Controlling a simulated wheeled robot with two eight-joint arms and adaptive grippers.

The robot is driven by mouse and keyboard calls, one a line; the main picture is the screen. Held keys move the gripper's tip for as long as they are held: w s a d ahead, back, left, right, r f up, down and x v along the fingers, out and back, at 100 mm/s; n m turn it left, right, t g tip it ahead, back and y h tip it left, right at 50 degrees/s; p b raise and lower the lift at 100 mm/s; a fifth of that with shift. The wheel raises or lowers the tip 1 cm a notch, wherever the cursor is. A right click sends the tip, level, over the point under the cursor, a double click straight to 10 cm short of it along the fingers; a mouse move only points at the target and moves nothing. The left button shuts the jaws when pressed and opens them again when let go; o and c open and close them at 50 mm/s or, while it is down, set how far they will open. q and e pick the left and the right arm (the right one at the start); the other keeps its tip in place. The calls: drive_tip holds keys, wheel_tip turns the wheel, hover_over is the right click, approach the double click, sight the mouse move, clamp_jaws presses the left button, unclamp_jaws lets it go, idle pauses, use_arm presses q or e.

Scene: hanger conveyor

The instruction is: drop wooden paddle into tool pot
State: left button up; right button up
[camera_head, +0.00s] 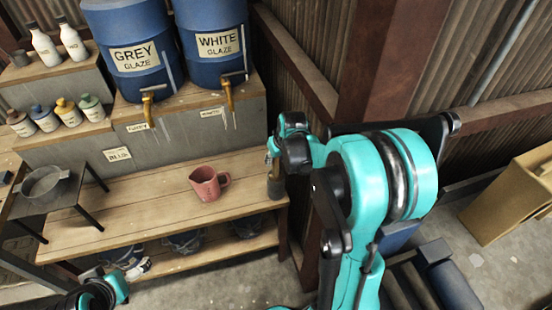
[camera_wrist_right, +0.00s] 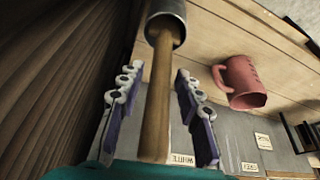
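The wooden paddle (camera_wrist_right: 157,95) stands in the tool pot (camera_wrist_right: 167,20), a dark grey cylinder; in the right wrist view its handle runs from the pot's mouth back between my fingers. In the head view the tool pot (camera_head: 275,188) stands at the right end of the wooden bench. My right gripper (camera_head: 274,152) is right above the pot. In the wrist view the right gripper's fingers (camera_wrist_right: 158,72) are open, with a gap on each side of the handle. The paddle's lower end is hidden inside the pot. My left arm shows only partly at the bottom left.
A pink jug (camera_head: 207,184) stands on the bench (camera_head: 130,212) left of the pot. Blue glaze barrels (camera_head: 128,50) with brass taps stand behind. A small stand with a grey bowl (camera_head: 45,181) is at the left.

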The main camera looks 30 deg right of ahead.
drive_tip(key=shift+r+p, duration=0.45)
drive_tip(key=shift+r, duration=0.1)
drive_tip(key=p+v, duration=0.4)
drive_tip(key=v, duration=0.8)
drive_tip(key=s+a+r+t, duration=0.1)
drive_tip(key=s+a+t, duration=0.1)
drive_tip(key=s+a, duration=1.2)
drive_tip(key=shift+a+r+n+t, duration=0.3)
drive_tip(key=shift+a+r+n, duration=0.1)
drive_tip(key=shift+a, duration=0.15)
drive_tip(key=shift+f, duration=0.1)
wheel_tip(320, 180, down, 3)
drive_tip(key=b, duration=0.3)
